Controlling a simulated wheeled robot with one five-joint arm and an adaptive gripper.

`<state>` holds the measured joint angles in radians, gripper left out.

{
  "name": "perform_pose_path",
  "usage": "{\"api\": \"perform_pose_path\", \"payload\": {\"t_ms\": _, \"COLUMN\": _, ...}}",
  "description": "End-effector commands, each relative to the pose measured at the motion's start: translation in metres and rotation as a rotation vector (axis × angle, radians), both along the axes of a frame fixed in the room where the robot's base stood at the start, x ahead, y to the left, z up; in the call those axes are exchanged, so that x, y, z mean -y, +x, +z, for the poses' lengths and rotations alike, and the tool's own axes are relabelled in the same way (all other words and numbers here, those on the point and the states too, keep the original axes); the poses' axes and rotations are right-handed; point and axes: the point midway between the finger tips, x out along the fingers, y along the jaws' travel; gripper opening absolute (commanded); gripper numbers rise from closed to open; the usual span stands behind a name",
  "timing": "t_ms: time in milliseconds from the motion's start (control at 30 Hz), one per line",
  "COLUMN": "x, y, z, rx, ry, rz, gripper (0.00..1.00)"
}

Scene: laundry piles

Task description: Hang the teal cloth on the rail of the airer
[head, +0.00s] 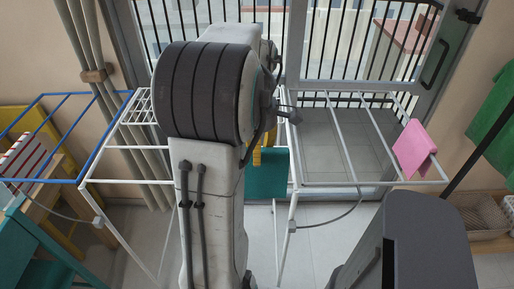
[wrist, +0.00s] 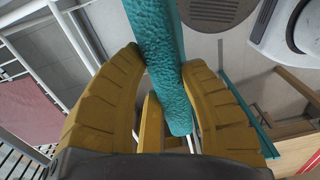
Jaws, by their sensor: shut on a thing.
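The teal cloth (head: 266,175) hangs near the middle of the white airer (head: 330,185) in the head view, partly behind my arm. My gripper (head: 257,157) is mostly hidden there, with only a bit of yellow finger showing by the cloth. In the wrist view my gripper (wrist: 166,62) is shut on the teal cloth (wrist: 158,35), which runs as a narrow strip between its yellow fingers. White rails of the airer (wrist: 75,42) show at the left of that view. I cannot tell whether the cloth touches a rail.
A pink cloth (head: 414,148) hangs at the airer's right end. A blue frame (head: 62,140) stands at the left. A green cloth (head: 490,125) hangs at the far right, above a basket (head: 480,215). A barred glass door (head: 345,45) is behind.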

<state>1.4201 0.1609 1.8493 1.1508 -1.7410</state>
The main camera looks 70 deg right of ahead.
Motion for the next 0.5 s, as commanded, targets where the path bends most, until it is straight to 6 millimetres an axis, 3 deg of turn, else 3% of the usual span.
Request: {"api": "perform_pose_path", "payload": {"t_ms": 500, "x": 0.000, "y": 0.000, "z": -0.040, "rx": 0.000, "ry": 0.000, "rz": 0.000, "gripper": 0.02}}
